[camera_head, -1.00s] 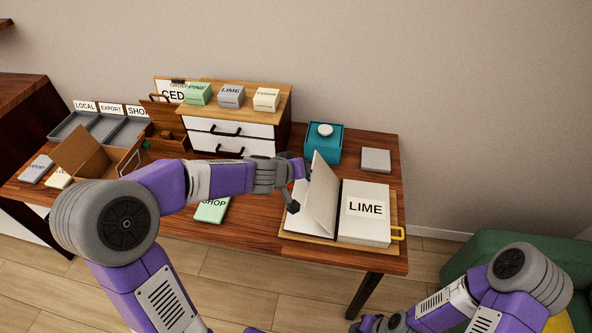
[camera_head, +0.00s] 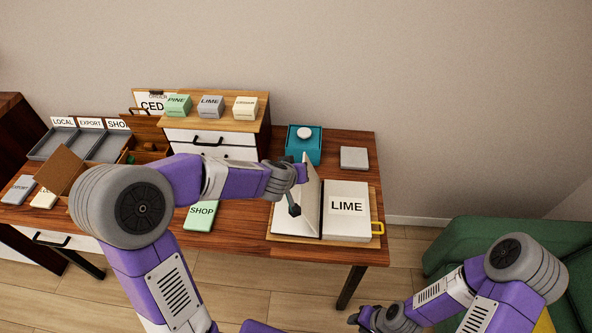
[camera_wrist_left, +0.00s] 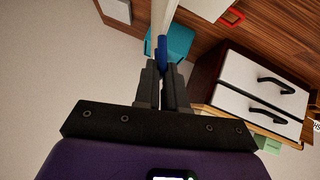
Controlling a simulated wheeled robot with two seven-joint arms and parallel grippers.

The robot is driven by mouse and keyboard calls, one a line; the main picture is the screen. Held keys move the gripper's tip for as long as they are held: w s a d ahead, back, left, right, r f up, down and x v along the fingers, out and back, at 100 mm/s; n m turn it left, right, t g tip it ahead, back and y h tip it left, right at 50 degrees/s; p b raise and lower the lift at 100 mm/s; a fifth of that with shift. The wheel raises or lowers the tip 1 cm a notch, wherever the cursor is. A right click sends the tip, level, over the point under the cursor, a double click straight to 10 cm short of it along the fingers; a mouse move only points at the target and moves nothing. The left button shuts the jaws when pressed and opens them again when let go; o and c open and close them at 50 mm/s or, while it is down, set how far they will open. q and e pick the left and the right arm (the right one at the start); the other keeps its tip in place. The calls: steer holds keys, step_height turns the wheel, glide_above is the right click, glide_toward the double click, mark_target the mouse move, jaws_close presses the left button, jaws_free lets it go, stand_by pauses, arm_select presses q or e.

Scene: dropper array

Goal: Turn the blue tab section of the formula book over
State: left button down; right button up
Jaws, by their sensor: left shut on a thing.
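The formula book lies open on a wooden board (camera_head: 284,238) at the table's right end. Its right page (camera_head: 346,226) lies flat and reads LIME. A pale section (camera_head: 311,186) stands almost upright near the spine. My left gripper (camera_head: 299,190) is at this section's left side, partly hidden by its own wrist. In the left wrist view my left gripper (camera_wrist_left: 163,75) is shut on the blue tab (camera_wrist_left: 162,48) at the edge of the pale section (camera_wrist_left: 165,14). My right gripper (camera_head: 362,318) is low at the front, away from the book; its jaws are too small to read.
A teal box (camera_head: 303,148) and a grey block (camera_head: 354,158) stand behind the book. A drawer unit (camera_head: 215,138) bears labelled blocks. A green SHOP book (camera_head: 201,216) lies left of the board. A green sofa (camera_head: 485,238) is at the right.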

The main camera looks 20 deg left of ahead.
arm_select(q)
steer(key=c, duration=1.2)
jaws_free()
steer(key=p+v, duration=0.4)
steer(key=v, duration=0.3)
steer(key=shift+s+r, duration=0.15)
steer(key=shift+s, duration=0.1)
